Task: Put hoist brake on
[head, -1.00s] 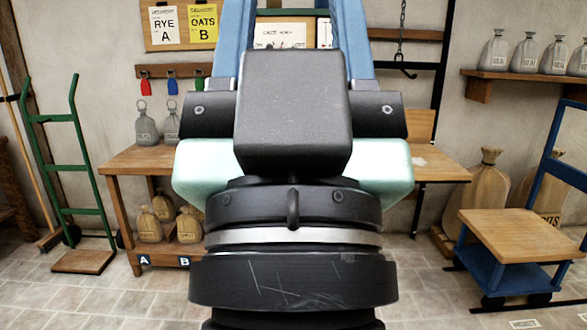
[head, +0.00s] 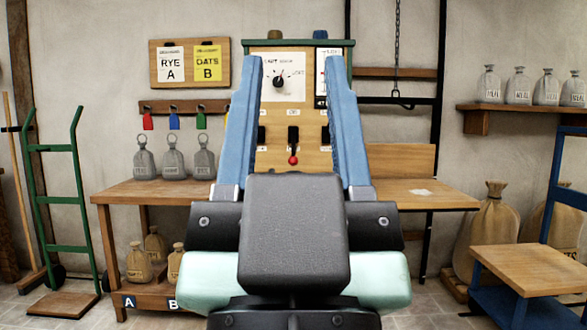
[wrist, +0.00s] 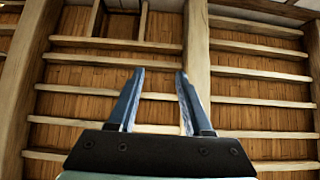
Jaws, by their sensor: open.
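A wooden control panel (head: 270,159) with a green top edge stands at the back of the bench, seen between my fingers in the head view. It carries a white dial plate with a black pointer (head: 279,82). Below is a row of dark switches; the middle one is a lever with a red knob (head: 293,160) at its lower end. The labels are too small to read, so I cannot tell which control is the hoist brake. My gripper (head: 292,62) is open and empty, its blue fingers pointing up and partly covering the panel. In the wrist view my gripper (wrist: 160,73) faces wooden ceiling beams.
A hoist chain with a hook (head: 397,95) hangs right of the panel. A green hand truck (head: 60,200) stands at left, a blue cart (head: 530,270) at right. Sacks fill the right shelf (head: 520,107).

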